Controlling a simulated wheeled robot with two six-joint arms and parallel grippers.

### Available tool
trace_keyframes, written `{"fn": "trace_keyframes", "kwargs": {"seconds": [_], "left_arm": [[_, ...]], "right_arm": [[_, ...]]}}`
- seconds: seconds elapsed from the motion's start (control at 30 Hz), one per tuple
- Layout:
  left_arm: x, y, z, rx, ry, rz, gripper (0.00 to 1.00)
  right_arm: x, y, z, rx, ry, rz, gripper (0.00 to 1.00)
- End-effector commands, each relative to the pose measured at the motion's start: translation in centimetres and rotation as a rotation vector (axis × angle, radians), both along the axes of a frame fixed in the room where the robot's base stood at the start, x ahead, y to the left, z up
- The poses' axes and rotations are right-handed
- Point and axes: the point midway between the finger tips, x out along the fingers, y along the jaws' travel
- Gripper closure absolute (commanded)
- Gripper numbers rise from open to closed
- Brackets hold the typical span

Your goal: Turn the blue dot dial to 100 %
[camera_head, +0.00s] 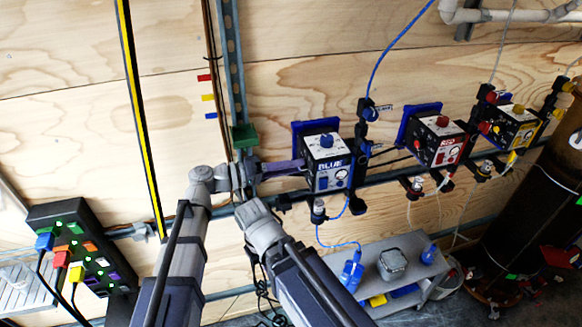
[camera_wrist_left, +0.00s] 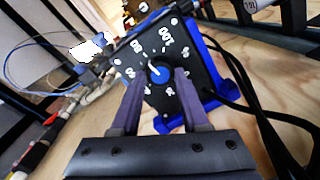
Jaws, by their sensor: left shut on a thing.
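The blue dial (camera_wrist_left: 160,74) sits on the black numbered face (camera_wrist_left: 186,62) of the BLUE control box, which also shows in the head view (camera_head: 327,166). In the left wrist view its white pointer mark aims up and left, away from the 100 at the upper right of the face. My left gripper (camera_wrist_left: 160,80) has one finger on each side of the dial and is shut on it. In the head view my left gripper (camera_head: 286,167) reaches the box's left side, where the dial face is hidden.
A blue knob (camera_head: 326,141) tops the box. RED (camera_head: 436,140) and yellow (camera_head: 510,128) boxes stand to the right. A grey cart (camera_head: 408,248) is below. Black cables (camera_wrist_left: 262,112) run beside the dial face. A power strip (camera_head: 75,245) is at left.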

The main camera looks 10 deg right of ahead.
Motion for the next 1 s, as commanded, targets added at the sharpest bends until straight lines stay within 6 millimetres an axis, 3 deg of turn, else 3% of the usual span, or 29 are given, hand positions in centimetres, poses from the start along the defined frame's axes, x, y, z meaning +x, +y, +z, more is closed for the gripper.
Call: {"fn": "trace_keyframes", "kwargs": {"seconds": [0.6, 1.0], "left_arm": [[-0.33, 0.01, -0.24, 0.026, -0.582, -0.004, 1.0], [-0.37, 0.01, -0.28, 0.036, -0.864, -0.004, 1.0]], "right_arm": [[0.0, 0.0, -0.51, 0.0, 0.0, 0.0, 1.0], [0.0, 0.0, -0.85, 0.0, 0.0, 0.0, 1.0]]}}
